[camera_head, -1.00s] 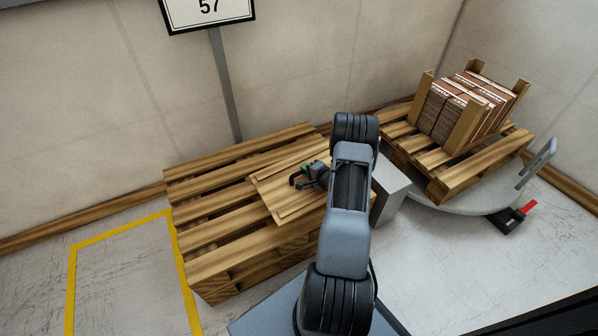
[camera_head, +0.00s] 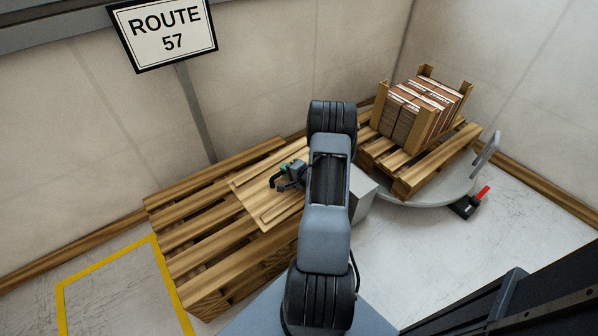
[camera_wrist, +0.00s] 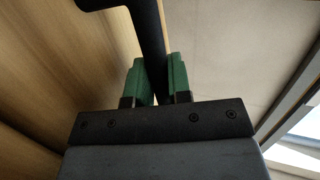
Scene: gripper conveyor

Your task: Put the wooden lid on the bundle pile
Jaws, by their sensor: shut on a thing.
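The wooden lid (camera_head: 247,206) is a flat square board with raised strips and a black handle (camera_head: 279,179). It is over the near wooden pallet, left of my arm in the head view; I cannot tell whether it touches the slats. My gripper (camera_head: 290,174) is shut on the handle; the wrist view shows its green fingers (camera_wrist: 155,80) on either side of the black bar, with the lid (camera_wrist: 60,50) at left. My arm hides the lid's right side. The bundle pile (camera_head: 424,100) is brown strapped bundles between wooden corner posts, at the back right.
The pile stands on a second pallet (camera_head: 413,183) on a round grey turntable (camera_head: 440,192). A device with a red pedal (camera_head: 470,203) lies beside it. The near pallet (camera_head: 186,262) stands by the wall. A grey box (camera_head: 362,200) is between them. Floor at right is clear.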

